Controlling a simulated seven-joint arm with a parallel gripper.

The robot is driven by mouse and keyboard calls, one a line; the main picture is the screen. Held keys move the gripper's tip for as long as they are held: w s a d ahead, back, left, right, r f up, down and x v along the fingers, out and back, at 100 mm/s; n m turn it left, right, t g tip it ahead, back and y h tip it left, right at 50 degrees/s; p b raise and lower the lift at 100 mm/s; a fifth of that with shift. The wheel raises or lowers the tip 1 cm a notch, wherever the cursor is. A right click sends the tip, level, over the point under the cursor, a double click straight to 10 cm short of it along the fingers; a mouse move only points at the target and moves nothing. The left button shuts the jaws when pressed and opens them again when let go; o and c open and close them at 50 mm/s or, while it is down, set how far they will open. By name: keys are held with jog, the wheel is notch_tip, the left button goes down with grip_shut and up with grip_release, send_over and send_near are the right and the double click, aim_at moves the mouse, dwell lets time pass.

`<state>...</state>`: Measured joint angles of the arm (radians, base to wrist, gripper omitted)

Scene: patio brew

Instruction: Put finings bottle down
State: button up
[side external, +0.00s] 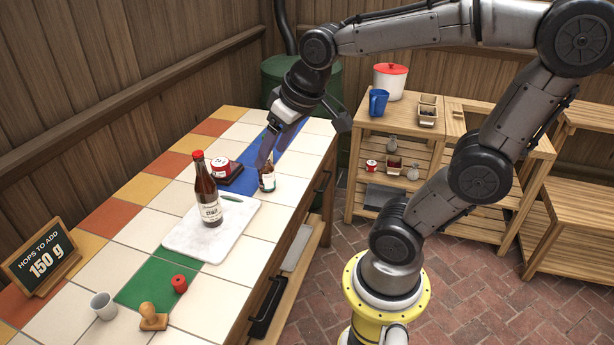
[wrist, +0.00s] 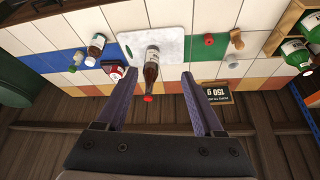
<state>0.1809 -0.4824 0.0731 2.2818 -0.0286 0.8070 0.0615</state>
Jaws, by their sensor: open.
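A small brown bottle with a white label (side external: 267,178), which seems to be the finings bottle, stands upright on the tiled table beyond the white board. It also shows in the wrist view (wrist: 96,47), left of my fingers. Its label is too small to read. My gripper (side external: 268,148) is open and empty. In the side view its fingers point down just above and beside the small bottle, with no clear contact. In the wrist view the two fingers (wrist: 160,78) are wide apart, with a larger bottle seen beyond the gap.
The large red-capped bottle (side external: 208,195) stands on the white board (side external: 185,237). A red and white tin (side external: 221,166) on a dark base is close to the small bottle. A sign (side external: 41,258), a cup (side external: 103,306) and a stamp (side external: 152,317) are at the near end.

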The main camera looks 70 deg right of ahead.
jog(key=s+a+f+n+y, duration=0.1)
jog(key=s+a+n, duration=0.1)
jog(key=s+a, duration=0.3)
jog(key=s, duration=0.3)
jog(key=shift+f+n+t, duration=0.3)
jog(key=shift+f, duration=0.05)
jog(key=shift+s, duration=0.1)
dwell(0.5)
